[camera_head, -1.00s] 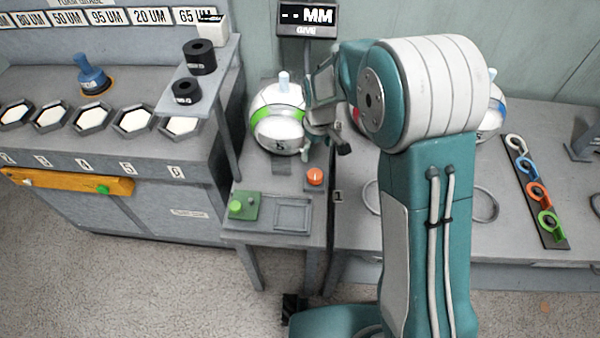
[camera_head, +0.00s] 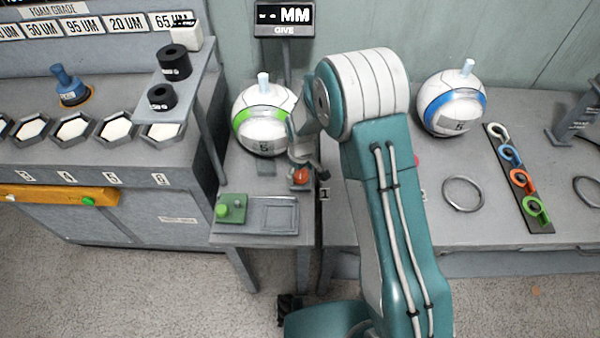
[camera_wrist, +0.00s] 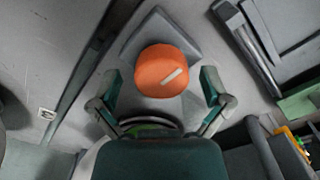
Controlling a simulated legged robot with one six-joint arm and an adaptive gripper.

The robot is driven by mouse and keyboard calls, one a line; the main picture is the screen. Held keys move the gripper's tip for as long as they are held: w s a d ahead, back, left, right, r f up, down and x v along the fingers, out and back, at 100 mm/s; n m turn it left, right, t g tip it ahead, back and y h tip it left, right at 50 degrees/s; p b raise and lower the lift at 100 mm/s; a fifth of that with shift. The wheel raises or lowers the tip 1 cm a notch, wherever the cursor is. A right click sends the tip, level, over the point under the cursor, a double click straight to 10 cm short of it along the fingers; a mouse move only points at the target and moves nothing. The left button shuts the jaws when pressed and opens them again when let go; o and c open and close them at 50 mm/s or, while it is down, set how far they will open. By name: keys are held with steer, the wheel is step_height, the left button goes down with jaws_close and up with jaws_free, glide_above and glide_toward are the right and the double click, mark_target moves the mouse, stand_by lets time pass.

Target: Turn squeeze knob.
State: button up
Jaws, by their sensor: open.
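The squeeze knob is an orange round knob with a pale mark (camera_wrist: 163,72) on a grey square base (camera_wrist: 140,33). In the wrist view it sits between and just ahead of my open fingers (camera_wrist: 160,95), with a gap on each side. In the head view the knob (camera_head: 300,176) is on the small press table, partly hidden by my gripper (camera_head: 306,168). A white ball with a green band (camera_head: 262,122) stands behind it under the display reading "-- MM GIVE" (camera_head: 285,17).
A blue-banded ball (camera_head: 452,100), a metal ring (camera_head: 463,193) and a rack of coloured rings (camera_head: 520,180) are on the right table.

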steer(key=c, duration=1.2)
steer(key=shift+o, duration=0.2)
steer(key=shift+a, duration=0.15)
steer(key=shift+m, duration=0.3)
steer(key=m, duration=0.6)
steer(key=shift+s, duration=0.1)
steer(key=m, duration=0.7)
steer(key=shift+f, duration=0.1)
steer(key=o, duration=1.2)
steer(key=shift+c, duration=0.2)
